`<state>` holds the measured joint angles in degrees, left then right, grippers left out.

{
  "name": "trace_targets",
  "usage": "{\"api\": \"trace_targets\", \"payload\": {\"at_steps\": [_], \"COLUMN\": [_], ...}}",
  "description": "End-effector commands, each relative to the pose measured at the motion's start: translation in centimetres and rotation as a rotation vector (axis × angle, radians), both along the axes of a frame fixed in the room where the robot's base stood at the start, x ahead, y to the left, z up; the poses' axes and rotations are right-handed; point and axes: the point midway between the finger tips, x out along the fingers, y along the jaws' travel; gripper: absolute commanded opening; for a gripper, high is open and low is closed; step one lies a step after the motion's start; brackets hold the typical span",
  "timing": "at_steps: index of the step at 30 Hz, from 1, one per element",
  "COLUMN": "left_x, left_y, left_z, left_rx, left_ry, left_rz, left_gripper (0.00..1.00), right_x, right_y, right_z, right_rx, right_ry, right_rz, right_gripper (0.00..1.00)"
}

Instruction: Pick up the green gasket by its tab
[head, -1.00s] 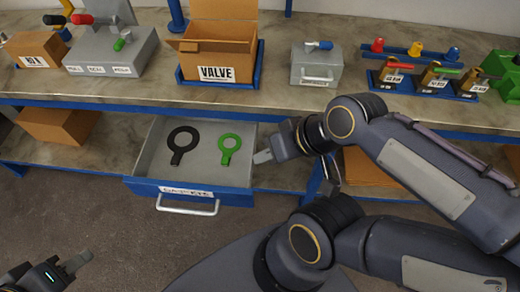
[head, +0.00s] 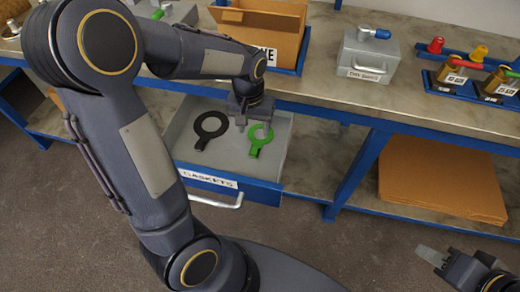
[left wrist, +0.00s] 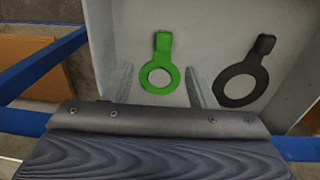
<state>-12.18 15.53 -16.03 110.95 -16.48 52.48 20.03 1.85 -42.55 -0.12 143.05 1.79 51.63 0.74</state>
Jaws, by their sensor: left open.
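The green gasket (head: 254,147), a flat ring with a tab, lies in the open grey drawer (head: 225,165). In the head view its tab points towards the drawer front, and my left gripper partly covers the ring. My left gripper (head: 251,122) is over the drawer, open and empty. In the left wrist view the green gasket (left wrist: 163,43) shows with its tab away from the gripper. The two fingers (left wrist: 160,68) appear on either side of the ring, with the tab beyond them. My right gripper (head: 432,256) is at the lower right, away from the drawer; its jaw opening is unclear.
A black gasket (head: 201,141) lies beside the green one, also in the left wrist view (left wrist: 232,88). The bench edge (head: 400,126) runs above and behind the drawer.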

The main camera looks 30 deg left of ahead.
Motion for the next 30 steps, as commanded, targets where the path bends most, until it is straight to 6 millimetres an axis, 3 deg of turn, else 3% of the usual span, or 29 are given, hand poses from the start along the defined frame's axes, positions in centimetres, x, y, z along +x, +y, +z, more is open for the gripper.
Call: {"api": "trace_targets", "payload": {"at_steps": [1, 6, 21, 30], "left_x": [0.6, 1.3, 0.3, 0.3], "left_y": [0.0, 0.1, -0.1, -0.1], "left_z": [-1.3, -3.1, -9.5, -10.0], "left_rx": [0.021, 0.050, 0.048, 0.047], "left_ry": [0.015, 0.033, 0.033, 0.031], "left_rz": [-0.002, -0.002, -0.001, -0.002], "left_gripper": [0.51, 0.51, 0.51, 0.51], "right_x": [0.0, 0.0, 0.0, 0.0], "right_y": [0.0, 0.0, 0.0, 0.0], "right_z": [-0.6, -1.0, -2.2, -2.3], "right_rx": [0.000, 0.000, 0.000, 0.000], "right_ry": [0.000, 0.000, -0.001, 0.000], "right_rz": [0.000, 0.000, 0.000, 0.000], "right_gripper": [0.36, 0.36, 0.36, 0.36]}}
